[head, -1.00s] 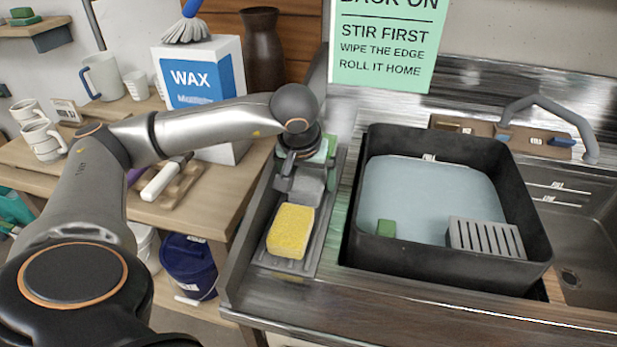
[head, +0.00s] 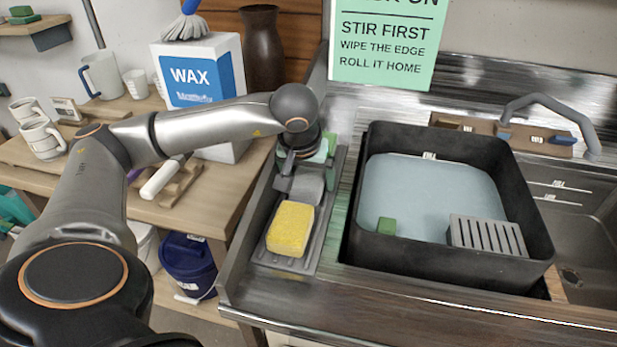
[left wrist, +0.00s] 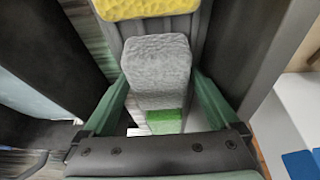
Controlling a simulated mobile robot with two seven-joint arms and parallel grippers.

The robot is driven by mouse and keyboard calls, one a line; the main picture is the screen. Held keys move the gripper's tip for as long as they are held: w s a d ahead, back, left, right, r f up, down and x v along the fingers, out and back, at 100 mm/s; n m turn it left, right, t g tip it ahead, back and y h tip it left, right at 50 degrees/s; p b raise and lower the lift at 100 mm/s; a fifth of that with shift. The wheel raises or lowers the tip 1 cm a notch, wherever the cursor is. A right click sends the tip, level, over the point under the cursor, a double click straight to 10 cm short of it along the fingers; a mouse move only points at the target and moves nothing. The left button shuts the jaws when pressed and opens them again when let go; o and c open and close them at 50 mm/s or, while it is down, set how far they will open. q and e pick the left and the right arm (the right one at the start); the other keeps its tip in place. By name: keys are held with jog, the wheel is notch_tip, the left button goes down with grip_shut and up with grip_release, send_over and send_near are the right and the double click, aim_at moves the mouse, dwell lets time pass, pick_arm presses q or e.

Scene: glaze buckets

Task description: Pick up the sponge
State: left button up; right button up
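A yellow sponge (head: 290,229) lies at the near end of a narrow grey tray (head: 318,255) left of the black tub. A grey sponge-like block (head: 307,188) lies just behind it in the same tray. My left gripper (head: 297,173) is over the tray at the grey block. In the left wrist view, the green fingers of the gripper (left wrist: 160,92) stand apart, one on each side of the grey block (left wrist: 158,68). I cannot tell whether they touch it. The yellow sponge (left wrist: 148,8) shows beyond the fingertips. Something green (left wrist: 167,122) lies under the palm. My right gripper is not in view.
A black tub (head: 362,205) of pale blue liquid, with a small green block (head: 386,226) and grey grate (head: 486,237), stands right of the tray. The sink (head: 585,255) is farther right. A wooden bench (head: 215,205) with a WAX box (head: 195,85) is at left.

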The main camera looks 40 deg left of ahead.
aim_at(312, 171)
pick_arm(q)
jog(key=c, duration=1.1)
jog(key=shift+o, duration=0.2)
jog(key=shift+r, duration=0.15)
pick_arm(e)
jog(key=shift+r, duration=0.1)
pick_arm(q)
jog(key=shift+r+p, duration=0.2)
jog(key=shift+p, duration=0.15)
jog(key=shift+r, duration=0.35)
jog(key=v, duration=0.3)
jog(key=shift+w+r, duration=0.2)
jog(key=shift+w, duration=0.15)
jog(key=s+d+r+p, duration=0.3)
jog(key=s+d+r, duration=0.5)
jog(key=d+r, duration=0.1)
jog(key=shift+d, duration=0.85)
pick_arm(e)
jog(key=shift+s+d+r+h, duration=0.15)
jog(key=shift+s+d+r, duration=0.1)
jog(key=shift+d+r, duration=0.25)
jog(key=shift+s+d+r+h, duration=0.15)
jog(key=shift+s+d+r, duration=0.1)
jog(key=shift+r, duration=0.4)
